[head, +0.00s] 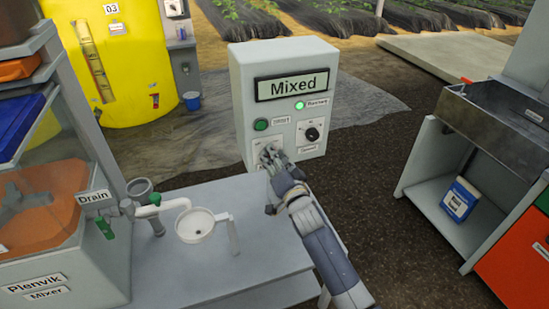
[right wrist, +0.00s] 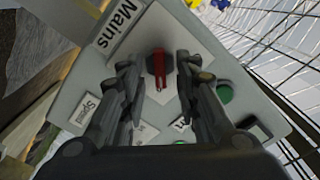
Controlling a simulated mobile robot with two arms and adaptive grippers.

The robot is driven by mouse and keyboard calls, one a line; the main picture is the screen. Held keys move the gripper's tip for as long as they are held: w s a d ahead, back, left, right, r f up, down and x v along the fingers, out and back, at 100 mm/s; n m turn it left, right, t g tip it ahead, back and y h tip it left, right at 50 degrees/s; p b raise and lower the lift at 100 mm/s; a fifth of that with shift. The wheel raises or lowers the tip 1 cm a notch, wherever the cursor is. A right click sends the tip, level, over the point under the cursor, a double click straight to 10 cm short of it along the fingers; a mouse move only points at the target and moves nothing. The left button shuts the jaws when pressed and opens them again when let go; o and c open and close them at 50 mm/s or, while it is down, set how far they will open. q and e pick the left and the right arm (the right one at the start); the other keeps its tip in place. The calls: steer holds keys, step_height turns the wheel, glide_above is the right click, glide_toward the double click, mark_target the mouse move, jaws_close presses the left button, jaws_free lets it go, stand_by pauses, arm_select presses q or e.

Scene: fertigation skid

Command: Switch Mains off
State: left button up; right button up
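The grey control box (head: 240,95) stands upright behind the grey table, with a display (head: 293,84) reading "Mixed" and a lit green lamp (head: 299,105). The Mains switch (right wrist: 158,66), a dark rotary switch with a red handle, shows in the right wrist view beside the "Mains" label (right wrist: 117,24). The red handle points down the picture. My right gripper (head: 270,155) is at the panel's lower left and hides the switch in the head view. Its fingers are open, one on each side of the handle; I cannot tell if they touch it. My left gripper is not in view.
A green button (head: 261,125) and a black knob (head: 311,134) sit close to the gripper on the same panel. A sink unit (head: 480,120) is at right.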

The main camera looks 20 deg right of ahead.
steer(key=shift+c, duration=0.2)
jaws_close()
steer(key=shift+a+n+p, duration=0.2)
steer(key=shift+n+p, duration=0.25)
steer(key=shift+n, duration=4.05)
steer(key=shift+a+n+p, duration=0.2)
steer(key=shift+n+p, duration=0.2)
steer(key=shift+n, duration=4.1)
